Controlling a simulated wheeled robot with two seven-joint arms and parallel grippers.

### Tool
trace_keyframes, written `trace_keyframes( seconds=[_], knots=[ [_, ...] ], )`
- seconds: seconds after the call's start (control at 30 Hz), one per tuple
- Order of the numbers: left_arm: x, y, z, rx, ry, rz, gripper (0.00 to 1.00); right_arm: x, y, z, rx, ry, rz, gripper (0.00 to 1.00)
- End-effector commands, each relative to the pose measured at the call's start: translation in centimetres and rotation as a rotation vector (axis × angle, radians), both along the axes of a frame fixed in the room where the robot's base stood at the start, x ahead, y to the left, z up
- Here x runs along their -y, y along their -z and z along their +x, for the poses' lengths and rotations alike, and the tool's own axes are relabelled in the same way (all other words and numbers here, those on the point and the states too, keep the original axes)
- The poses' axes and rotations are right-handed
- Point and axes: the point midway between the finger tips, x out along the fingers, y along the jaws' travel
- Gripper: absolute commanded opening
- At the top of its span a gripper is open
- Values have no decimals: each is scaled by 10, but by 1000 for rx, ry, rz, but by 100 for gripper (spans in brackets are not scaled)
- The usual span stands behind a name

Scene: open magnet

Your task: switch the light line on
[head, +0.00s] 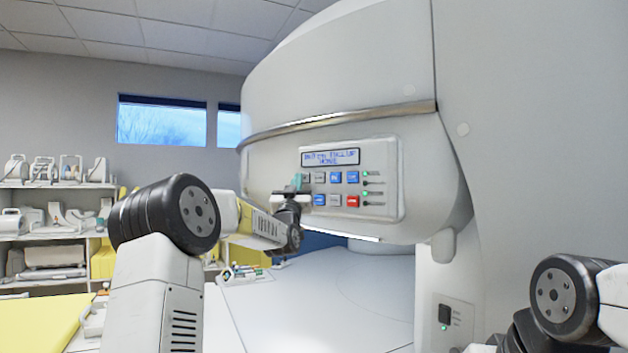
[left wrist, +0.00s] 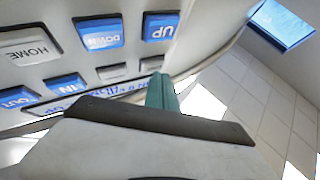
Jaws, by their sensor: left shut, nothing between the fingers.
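The control panel (head: 386,160) is on the white magnet housing, with a lit blue text display (head: 331,157), blue, grey and red buttons and green lamps. My left gripper (head: 298,181) is in front of the panel's left edge, and its teal fingertips are shut and empty. In the left wrist view the fingertips (left wrist: 161,92) are near a grey button (left wrist: 151,64) and the blue UP button (left wrist: 160,26); I cannot tell whether they touch the panel. The gripper hides part of the panel's left side. I cannot read which button is for the light line. My right gripper is not in view.
The white patient table (head: 330,290) lies below the panel. A pale strip (head: 340,235) runs along the housing's underside. Shelves with equipment (head: 45,235) stand at the left.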

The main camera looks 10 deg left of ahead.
Motion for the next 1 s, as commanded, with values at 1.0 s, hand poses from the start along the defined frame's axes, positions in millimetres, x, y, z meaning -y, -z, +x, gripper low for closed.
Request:
trace_keyframes(
  seconds=[1.0],
  knots=[
    [5,0,9,-1,0,0,0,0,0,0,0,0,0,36]
  ],
)
